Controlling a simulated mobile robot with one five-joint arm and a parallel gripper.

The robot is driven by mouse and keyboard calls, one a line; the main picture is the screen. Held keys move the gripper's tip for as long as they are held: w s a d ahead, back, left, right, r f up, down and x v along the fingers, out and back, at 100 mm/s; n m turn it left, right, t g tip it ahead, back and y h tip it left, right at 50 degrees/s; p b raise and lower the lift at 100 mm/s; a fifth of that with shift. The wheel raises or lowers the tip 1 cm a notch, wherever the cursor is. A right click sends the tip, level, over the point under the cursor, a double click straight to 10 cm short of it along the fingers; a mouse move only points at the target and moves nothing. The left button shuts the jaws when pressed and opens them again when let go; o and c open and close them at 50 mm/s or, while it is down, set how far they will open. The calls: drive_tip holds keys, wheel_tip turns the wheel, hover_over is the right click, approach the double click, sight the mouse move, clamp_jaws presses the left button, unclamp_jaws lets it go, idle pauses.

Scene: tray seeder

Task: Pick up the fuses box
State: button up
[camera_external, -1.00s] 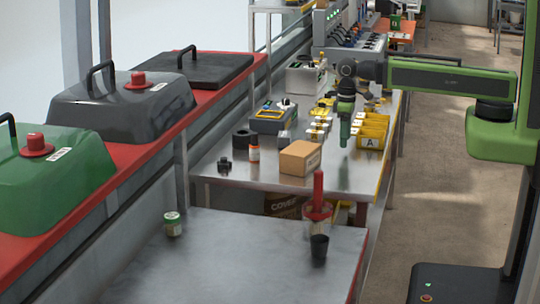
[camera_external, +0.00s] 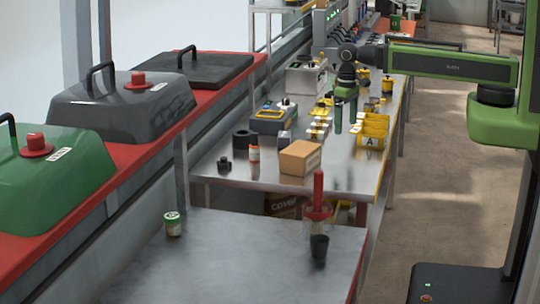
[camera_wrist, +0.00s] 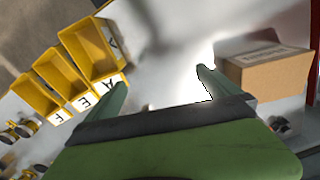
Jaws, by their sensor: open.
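A brown cardboard box (camera_external: 299,158) stands on the metal table, near its front. My gripper (camera_external: 345,118) is open and empty. It hangs above the table, behind and to the right of the box, close to the yellow bins. In the wrist view, my gripper's fingers (camera_wrist: 162,80) are spread over bare table, with the box beyond the right finger and apart from it.
Yellow open bins (camera_external: 373,128) with letter labels stand right of my gripper, along the table edge. The table front right of the box is clear.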

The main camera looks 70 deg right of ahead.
drive_tip(key=m, duration=0.3)
wheel_tip(320, 180, up, 10)
drive_tip(key=m+p, duration=1)
drive_tip(key=m, duration=0.4)
hover_over(301, 147)
wheel_tip(301, 147, down, 13)
drive_tip(key=b, duration=1.2)
drive_tip(key=shift+a+b, duration=0.15)
drive_tip(key=shift+b, duration=0.2)
drive_tip(key=f+b, duration=0.5)
drive_tip(key=shift+a+f, duration=0.1)
drive_tip(key=shift+a, duration=0.1)
drive_tip(key=shift+r, duration=0.2)
drive_tip(key=shift+c, duration=0.4)
